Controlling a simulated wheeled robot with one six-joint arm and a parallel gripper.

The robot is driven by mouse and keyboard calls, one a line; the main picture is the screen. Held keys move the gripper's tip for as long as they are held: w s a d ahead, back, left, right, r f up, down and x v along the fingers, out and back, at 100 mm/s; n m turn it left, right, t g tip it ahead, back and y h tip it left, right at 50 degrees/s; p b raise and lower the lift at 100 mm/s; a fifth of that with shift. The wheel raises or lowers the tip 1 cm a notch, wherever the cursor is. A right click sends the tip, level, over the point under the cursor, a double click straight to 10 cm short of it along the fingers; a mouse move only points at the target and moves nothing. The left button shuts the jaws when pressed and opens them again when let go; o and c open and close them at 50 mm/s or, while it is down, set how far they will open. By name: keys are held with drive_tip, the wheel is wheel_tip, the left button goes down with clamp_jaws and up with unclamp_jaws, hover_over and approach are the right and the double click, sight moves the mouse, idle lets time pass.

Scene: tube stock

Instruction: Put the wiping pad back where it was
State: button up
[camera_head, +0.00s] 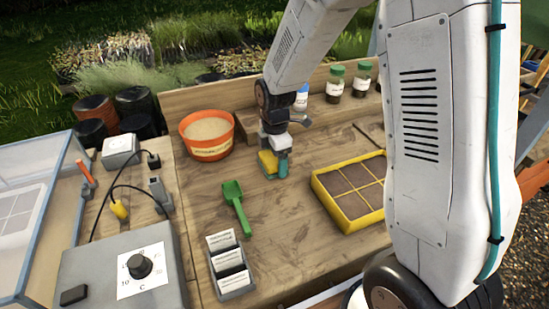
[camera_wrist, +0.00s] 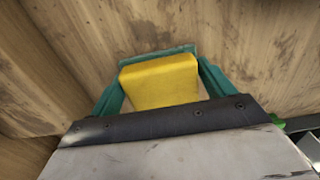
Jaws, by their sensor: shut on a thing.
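The wiping pad is a yellow block (camera_head: 266,163) in the head view, with my gripper's teal fingers (camera_head: 283,167) beside it. In the wrist view the yellow pad (camera_wrist: 162,82) sits between the two teal fingers of my gripper (camera_wrist: 158,75). My gripper is shut on the pad. It is over the wooden bench (camera_head: 285,220), between the orange pot and the yellow-framed tray. Whether the pad touches the bench I cannot tell. A teal edge shows behind the pad in the wrist view; what it belongs to is unclear.
An orange pot (camera_head: 208,150) stands to the left. A green scoop (camera_head: 237,204) and a label holder (camera_head: 232,278) lie in front. The divided yellow tray (camera_head: 322,192) is at right, with green-lidded jars (camera_head: 335,84) behind. A control box (camera_head: 85,275) is at front left. Bare bench lies between scoop and tray.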

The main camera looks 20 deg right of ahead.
drive_tip(key=o, duration=1)
drive_tip(key=shift+f, duration=0.1)
drive_tip(key=shift+c, duration=0.2)
wheel_tip(320, 180, up, 12)
drive_tip(key=s+r+m, duration=0.3)
drive_tip(key=s+m, duration=0.3)
drive_tip(key=s, duration=0.3)
drive_tip(key=s+d+r+m, duration=0.1)
drive_tip(key=s+r+m, duration=0.2)
drive_tip(key=s+m, duration=0.3)
drive_tip(key=s+d+r+m+t, duration=0.1)
drive_tip(key=s+r+m, duration=0.2)
drive_tip(key=s, duration=1)
drive_tip(key=shift+d+r+m, duration=0.25)
drive_tip(key=shift+r+m, duration=0.1)
drive_tip(key=shift+m, duration=1.15)
